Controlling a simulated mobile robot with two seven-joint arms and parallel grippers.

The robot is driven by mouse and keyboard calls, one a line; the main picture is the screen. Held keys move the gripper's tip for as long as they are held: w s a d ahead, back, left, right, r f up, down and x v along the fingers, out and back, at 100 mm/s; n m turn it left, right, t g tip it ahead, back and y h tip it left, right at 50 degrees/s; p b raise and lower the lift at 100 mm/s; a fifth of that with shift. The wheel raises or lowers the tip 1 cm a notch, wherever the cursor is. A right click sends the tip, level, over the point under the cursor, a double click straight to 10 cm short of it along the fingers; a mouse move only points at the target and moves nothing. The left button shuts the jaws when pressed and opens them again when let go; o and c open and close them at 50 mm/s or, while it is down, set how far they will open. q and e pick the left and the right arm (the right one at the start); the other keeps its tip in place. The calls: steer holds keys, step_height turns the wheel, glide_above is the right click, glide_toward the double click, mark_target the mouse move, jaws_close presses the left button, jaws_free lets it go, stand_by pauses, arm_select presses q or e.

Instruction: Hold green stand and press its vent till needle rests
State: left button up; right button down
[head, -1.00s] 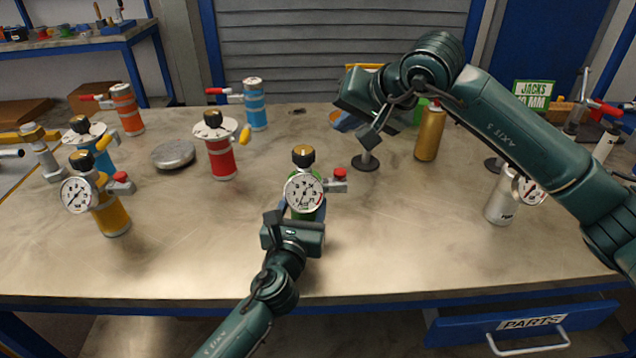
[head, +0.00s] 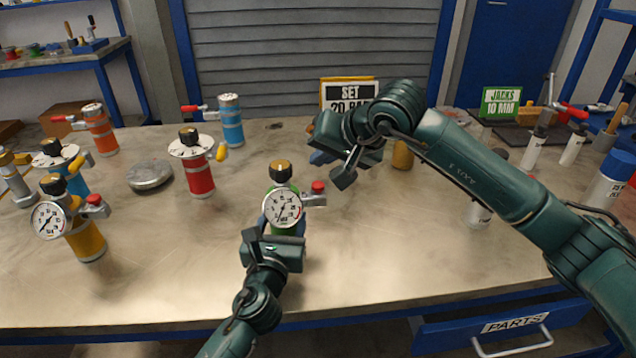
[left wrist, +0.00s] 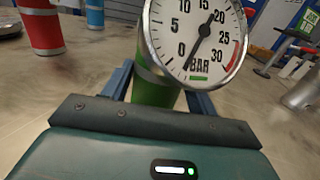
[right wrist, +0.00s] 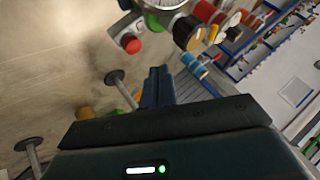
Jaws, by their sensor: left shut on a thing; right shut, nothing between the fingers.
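The green stand (head: 285,230) stands upright on the bench, with a round white gauge (head: 283,207) on its front and a black-and-brass knob on top. Its vent is a red button (head: 318,187) on a side arm at the right. My left gripper (head: 274,243) is shut around the green body, which shows between the fingers in the left wrist view (left wrist: 153,88).
A "SET 20 BAR" sign (head: 348,92) stands behind. The bench front is clear.

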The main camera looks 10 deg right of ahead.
mark_target(314, 182)
steer(key=shift+f, duration=1.25)
steer(key=shift+f, duration=0.1)
stand_by(1.1)
steer(key=shift+f, duration=0.3)
steer(key=shift+f, duration=0.65)
stand_by(2.2)
steer(key=shift+r, duration=1.05)
steer(key=shift+r, duration=2.55)
